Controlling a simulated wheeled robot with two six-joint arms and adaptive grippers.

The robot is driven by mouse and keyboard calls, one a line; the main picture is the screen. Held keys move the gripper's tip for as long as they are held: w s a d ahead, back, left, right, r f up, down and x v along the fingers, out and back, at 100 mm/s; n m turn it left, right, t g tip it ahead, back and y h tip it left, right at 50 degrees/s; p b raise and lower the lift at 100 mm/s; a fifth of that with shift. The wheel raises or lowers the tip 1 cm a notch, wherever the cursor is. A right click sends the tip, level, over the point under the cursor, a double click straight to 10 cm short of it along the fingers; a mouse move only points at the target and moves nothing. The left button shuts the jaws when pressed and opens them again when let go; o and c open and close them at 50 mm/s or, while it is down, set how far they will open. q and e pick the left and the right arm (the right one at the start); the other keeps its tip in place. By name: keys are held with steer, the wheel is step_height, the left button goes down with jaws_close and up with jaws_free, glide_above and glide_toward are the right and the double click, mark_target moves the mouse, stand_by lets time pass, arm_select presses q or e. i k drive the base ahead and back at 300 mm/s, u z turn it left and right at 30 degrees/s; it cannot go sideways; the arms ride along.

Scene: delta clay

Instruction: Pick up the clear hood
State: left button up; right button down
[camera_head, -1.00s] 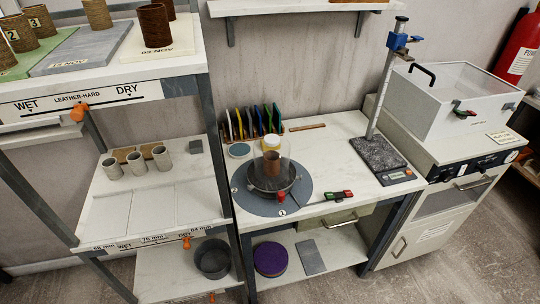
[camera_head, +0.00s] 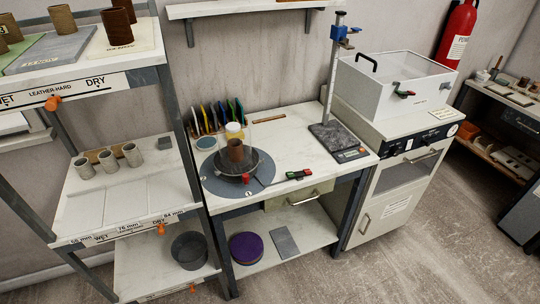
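A clear, see-through cover (camera_head: 256,143) stands over a brown cup (camera_head: 235,151) on a dark round plate on the work table; its outline is faint. The plate rests on a blue-grey disc (camera_head: 210,186). A second clear thing, a white-framed box with a see-through lid (camera_head: 408,72) and black handle (camera_head: 367,56), stands on the cabinet at right. I cannot tell for sure which is called the hood; the cover over the cup looks most like one. Neither of my grippers is in view.
A yellow-lidded jar (camera_head: 234,131) and a rack of coloured boards (camera_head: 217,115) stand behind the disc. A stand (camera_head: 331,75) rises at the table's back right. A shelf rack (camera_head: 130,200) is at left. Floor in front is open.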

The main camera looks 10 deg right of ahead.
mark_target(234, 140)
steer(key=z, duration=0.3)
steer(key=k, duration=0.75)
steer(key=z, duration=1.35)
steer(key=i, duration=2.15)
steer(key=u, duration=1.3)
steer(key=i, duration=0.7)
steer(key=u, duration=0.6)
